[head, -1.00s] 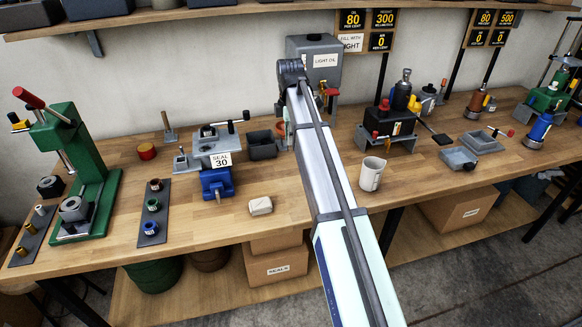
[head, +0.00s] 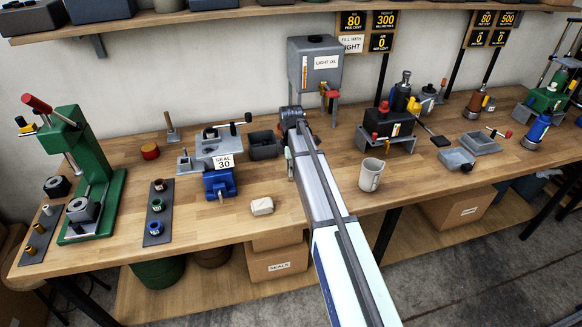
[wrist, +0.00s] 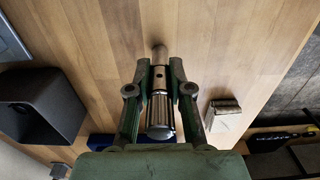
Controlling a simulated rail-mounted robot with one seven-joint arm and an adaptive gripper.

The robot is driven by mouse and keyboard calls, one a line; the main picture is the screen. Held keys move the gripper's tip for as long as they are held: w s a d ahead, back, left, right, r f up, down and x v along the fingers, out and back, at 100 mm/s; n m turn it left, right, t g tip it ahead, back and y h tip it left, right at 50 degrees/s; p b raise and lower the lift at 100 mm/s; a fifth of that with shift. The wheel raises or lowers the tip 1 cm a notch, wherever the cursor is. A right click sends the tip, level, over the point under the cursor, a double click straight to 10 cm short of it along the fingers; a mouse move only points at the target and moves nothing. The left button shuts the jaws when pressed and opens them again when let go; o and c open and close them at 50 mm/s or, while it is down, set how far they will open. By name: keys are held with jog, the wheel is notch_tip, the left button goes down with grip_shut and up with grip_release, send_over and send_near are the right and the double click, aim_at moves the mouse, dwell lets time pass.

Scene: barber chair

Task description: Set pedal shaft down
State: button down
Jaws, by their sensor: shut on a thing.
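My gripper (wrist: 160,88) is shut on the pedal shaft (wrist: 160,112), a short silvery metal cylinder with a narrower, brownish end pointing up the picture. The shaft lies between the two green fingers, over the wooden bench top (wrist: 110,45). I cannot tell whether it touches the bench. In the head view my arm hides the shaft and most of the gripper; a pale green part of the gripper (head: 289,165) shows left of the arm, near the dark bin.
The dark bin (wrist: 40,105) is beside the gripper. A beige block (head: 262,206) and blue vise (head: 219,183) stand left of the arm. A white cup (head: 371,175) and the red-topped black unit (head: 388,127) are to its right. The light oil tank (head: 314,68) is behind.

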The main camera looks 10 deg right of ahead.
jog(key=shift+f, duration=0.15)
jog(key=c, duration=1.1)
grip_release()
jog(key=shift+o, duration=0.2)
notch_tip(320, 180, up, 12)
jog(key=b, duration=0.3)
